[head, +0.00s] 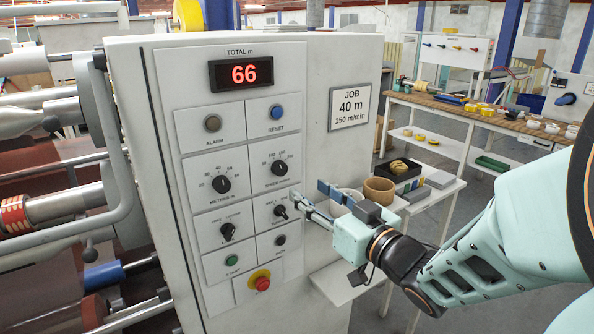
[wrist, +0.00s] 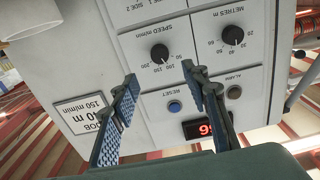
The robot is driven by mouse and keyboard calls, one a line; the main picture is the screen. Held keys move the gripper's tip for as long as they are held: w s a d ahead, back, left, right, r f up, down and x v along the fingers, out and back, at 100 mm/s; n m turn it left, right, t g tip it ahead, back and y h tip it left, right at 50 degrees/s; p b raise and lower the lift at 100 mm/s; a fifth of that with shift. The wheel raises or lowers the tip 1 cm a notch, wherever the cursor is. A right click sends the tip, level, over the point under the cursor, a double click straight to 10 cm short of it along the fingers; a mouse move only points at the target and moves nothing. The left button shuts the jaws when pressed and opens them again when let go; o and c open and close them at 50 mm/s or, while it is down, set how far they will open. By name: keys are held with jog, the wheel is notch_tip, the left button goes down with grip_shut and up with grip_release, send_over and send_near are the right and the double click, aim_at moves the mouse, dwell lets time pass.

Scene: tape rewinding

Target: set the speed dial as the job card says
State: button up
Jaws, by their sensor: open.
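The speed dial (head: 279,168) is a round black knob on the upper right of the white control panel. It also shows in the wrist view (wrist: 159,52), upside down, just beyond the gap between my fingertips. Its pointer is too small to read surely against the scale. The job card (head: 349,105) reads 40 m and 150 m/min; it also shows in the wrist view (wrist: 86,114). My gripper (head: 308,192) is open and empty, in front of the panel, below and right of the speed dial in the head view. No contact with the dial shows.
The metres dial (head: 221,184) sits left of the speed dial. Below are two switches, a green start button (head: 232,261) and a red stop button (head: 261,281).

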aim_at(282, 171)
jog(key=p+x, duration=0.9)
jog(key=x, duration=0.1)
jog(key=shift+w+a, duration=0.25)
jog(key=shift+w, duration=0.05)
jog(key=shift+c, duration=0.4)
grip_shut()
